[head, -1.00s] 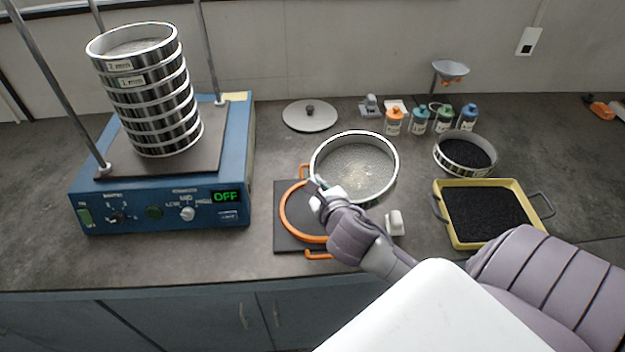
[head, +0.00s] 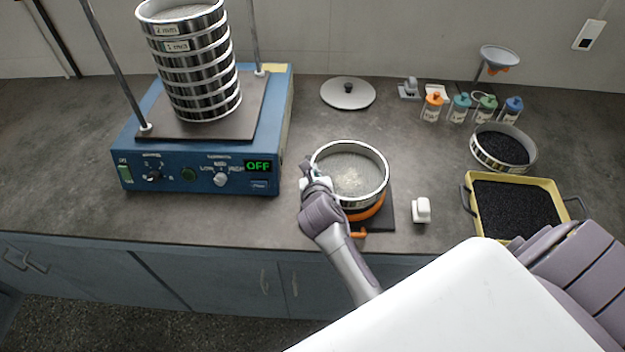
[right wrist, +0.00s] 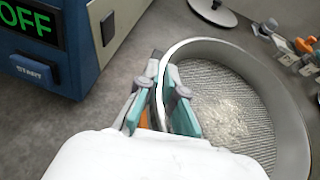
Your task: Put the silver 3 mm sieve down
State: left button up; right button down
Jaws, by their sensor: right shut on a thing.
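The silver sieve (head: 372,190) has a round metal wall and a fine mesh with pale grains on it. My right gripper (head: 313,180) is shut on the left side of its rim. In the right wrist view the gripper (right wrist: 166,100) has one finger on each side of the sieve wall (right wrist: 290,110). The sieve is level and sits over the orange ring (head: 372,208) on the dark square plate (head: 385,218). I cannot tell whether it touches the ring. Its size label does not show. My left gripper is not in view.
The blue shaker (head: 200,165) with a tall sieve stack (head: 195,75) stands at the left, its display reading OFF. A grey lid (head: 348,95) lies behind. A white block (head: 422,210), a yellow tray (head: 476,215) of black grains, a smaller sieve (head: 490,160) and several bottles (head: 432,108) are at the right.

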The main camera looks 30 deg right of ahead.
jog(key=shift+f, duration=1.5)
jog(key=c, duration=1.8)
grip_release()
jog(key=shift+f, duration=0.15)
jog(key=o, duration=0.5)
jog(key=shift+s, duration=0.1)
jog(key=v, duration=1.2)
jog(key=shift+d, duration=0.1)
